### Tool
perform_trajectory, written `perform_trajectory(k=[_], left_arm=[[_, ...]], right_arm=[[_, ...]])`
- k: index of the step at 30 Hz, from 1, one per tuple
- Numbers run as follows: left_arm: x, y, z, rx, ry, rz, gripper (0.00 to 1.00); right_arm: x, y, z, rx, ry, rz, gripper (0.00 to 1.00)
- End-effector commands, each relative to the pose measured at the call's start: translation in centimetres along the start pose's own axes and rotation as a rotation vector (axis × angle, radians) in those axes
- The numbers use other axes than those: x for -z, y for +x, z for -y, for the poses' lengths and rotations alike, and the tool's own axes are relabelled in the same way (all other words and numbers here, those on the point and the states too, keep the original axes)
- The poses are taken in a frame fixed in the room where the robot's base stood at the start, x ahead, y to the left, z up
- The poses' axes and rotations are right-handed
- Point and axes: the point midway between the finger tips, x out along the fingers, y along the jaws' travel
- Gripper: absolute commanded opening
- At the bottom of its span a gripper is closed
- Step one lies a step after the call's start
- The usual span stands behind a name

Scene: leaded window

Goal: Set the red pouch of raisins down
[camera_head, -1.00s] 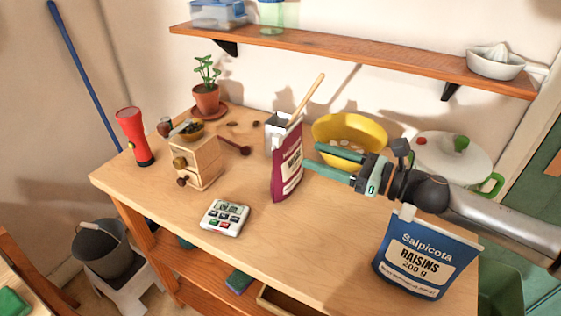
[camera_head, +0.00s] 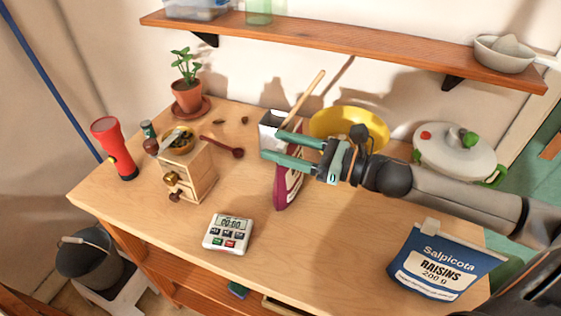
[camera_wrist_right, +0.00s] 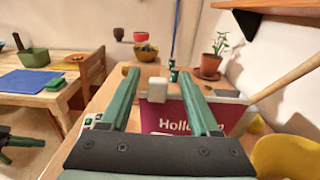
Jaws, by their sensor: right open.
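The red pouch (camera_head: 283,190) stands upright on the wooden worktop (camera_head: 335,250).
A blue pouch labelled raisins (camera_head: 440,262) stands at front right. A timer (camera_head: 228,233), grinder (camera_head: 188,175) and flashlight (camera_head: 115,148) are left. Worktop between timer and blue pouch is clear.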

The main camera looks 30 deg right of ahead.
Motion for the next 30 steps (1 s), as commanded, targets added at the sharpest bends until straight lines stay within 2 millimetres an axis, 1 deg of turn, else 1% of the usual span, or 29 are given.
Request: perform_trajectory(k=[10, 26, 27, 30], left_arm=[[-0.20, -0.09, -0.01, 0.000, 0.000, 0.005, 0.00], [-0.39, -0.13, -0.04, 0.000, -0.001, 0.009, 0.00], [-0.39, -0.13, -0.04, 0.000, -0.001, 0.009, 0.00], [-0.40, -0.13, -0.04, 0.000, -0.001, 0.009, 0.00]], right_arm=[[0.05, 0.01, -0.21, 0.001, 0.001, 0.000, 0.62], [0.02, 0.01, -0.19, 0.001, 0.000, 0.000, 0.03], [0.02, 0.01, -0.19, 0.001, 0.000, 0.000, 0.00], [0.01, 0.01, -0.19, 0.001, 0.000, 0.000, 0.00]])
